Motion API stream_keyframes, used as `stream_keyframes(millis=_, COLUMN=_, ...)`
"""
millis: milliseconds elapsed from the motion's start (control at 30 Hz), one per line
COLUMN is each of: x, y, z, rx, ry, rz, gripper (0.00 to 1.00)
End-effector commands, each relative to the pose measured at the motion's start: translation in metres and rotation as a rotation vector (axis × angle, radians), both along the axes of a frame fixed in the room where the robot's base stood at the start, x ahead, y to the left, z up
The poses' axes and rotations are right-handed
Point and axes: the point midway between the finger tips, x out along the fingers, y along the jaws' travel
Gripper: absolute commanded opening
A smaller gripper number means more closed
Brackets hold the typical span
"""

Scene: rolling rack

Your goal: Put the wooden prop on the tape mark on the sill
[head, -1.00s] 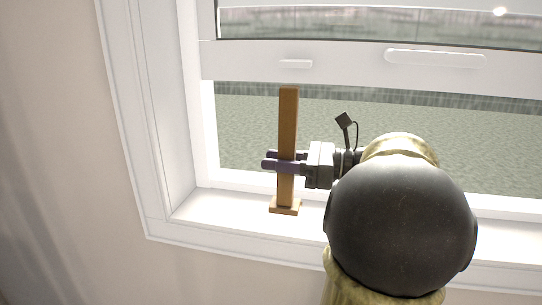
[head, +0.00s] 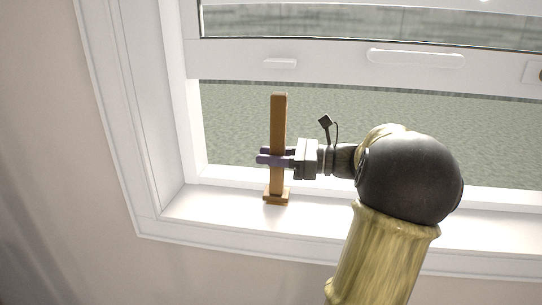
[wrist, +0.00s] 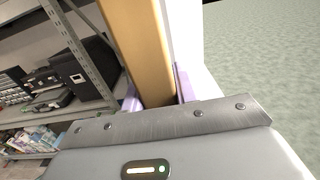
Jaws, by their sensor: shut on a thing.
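The wooden prop (head: 278,125) is an upright brown post with a small square foot. In the head view it stands over the left part of the white sill (head: 330,212), its foot on or just above the sill; I cannot tell which. My gripper (head: 272,157) comes from the right and is shut on the post, below its middle. In the wrist view the post (wrist: 137,45) rises between the two purple fingers. I do not see the tape mark; the foot may hide it.
The raised window sash (head: 330,62) is above the prop's top, with a gap between them. The left window frame (head: 125,120) is beside the sill. The sill is clear left of the prop. The wrist view shows a metal rack (wrist: 75,45) with boxes and cases.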

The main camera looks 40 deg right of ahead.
Motion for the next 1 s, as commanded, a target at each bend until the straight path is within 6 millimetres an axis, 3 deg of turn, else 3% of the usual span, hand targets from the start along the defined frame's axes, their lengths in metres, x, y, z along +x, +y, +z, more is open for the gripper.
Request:
stream_keyframes(millis=467, x=0.0000, y=0.0003, z=-0.0113, rx=-0.001, ry=-0.001, rz=0.000, gripper=0.02)
stream_keyframes(millis=500, x=0.0000, y=0.0001, z=-0.0113, rx=-0.001, ry=-0.001, rz=0.000, gripper=0.35)
stream_keyframes(millis=600, x=-0.0001, y=0.0001, z=-0.0112, rx=-0.001, ry=-0.001, rz=0.000, gripper=0.51)
stream_keyframes(millis=1000, x=-0.0025, y=-0.0025, z=-0.0086, rx=-0.002, ry=-0.001, rz=-0.003, gripper=0.51)
